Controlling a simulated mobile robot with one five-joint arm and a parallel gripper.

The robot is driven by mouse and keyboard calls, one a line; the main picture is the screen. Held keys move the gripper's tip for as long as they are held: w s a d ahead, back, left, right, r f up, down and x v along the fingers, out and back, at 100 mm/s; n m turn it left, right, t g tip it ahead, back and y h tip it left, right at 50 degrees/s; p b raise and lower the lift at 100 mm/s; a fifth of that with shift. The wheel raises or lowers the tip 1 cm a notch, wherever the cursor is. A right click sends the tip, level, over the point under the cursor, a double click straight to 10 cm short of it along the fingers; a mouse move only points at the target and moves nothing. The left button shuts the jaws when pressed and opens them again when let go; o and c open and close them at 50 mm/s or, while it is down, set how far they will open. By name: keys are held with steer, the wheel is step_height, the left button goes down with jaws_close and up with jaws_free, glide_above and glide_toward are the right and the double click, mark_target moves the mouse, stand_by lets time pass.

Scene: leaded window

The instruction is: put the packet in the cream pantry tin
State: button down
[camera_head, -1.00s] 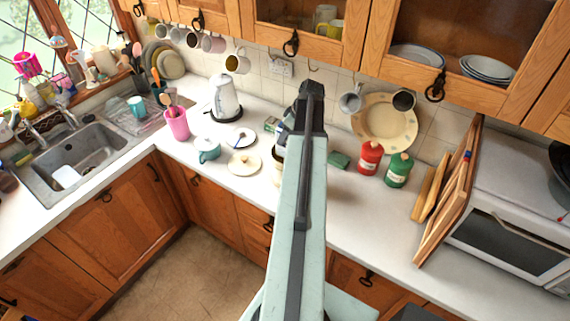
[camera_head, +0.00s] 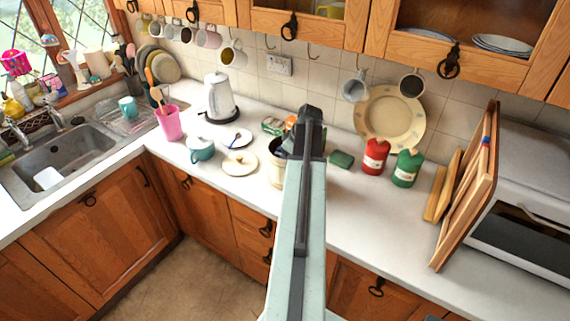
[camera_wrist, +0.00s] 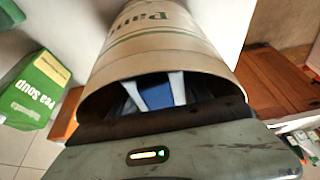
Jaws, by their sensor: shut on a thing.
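The cream pantry tin (camera_head: 276,172) stands on the worktop, partly hidden behind my arm in the head view. In the wrist view the tin (camera_wrist: 165,45) fills the top middle, with its open mouth towards the camera and green lettering on its side. My gripper (camera_wrist: 155,90) shows at the mouth as two pale fingers. It is shut on a blue packet (camera_wrist: 158,92) between them. The packet and fingers appear within the tin's rim; how deep they are, and whether the packet touches the tin, I cannot tell. In the head view my arm hides the gripper.
A cream round lid (camera_head: 240,163) lies left of the tin, near a teal pot (camera_head: 202,149). A green soup box (camera_wrist: 38,92) is beside the tin. A green block (camera_head: 341,159), red canister (camera_head: 375,157) and green canister (camera_head: 407,168) stand to the right. The front worktop is clear.

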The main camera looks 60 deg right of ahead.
steer(key=c, duration=0.9)
jaws_free()
steer(key=shift+f, duration=0.1)
steer(key=o, duration=0.4)
steer(key=p+v, duration=1.1)
steer(key=v, duration=0.1)
steer(key=shift+r, duration=0.35)
steer(key=shift+f, duration=0.15)
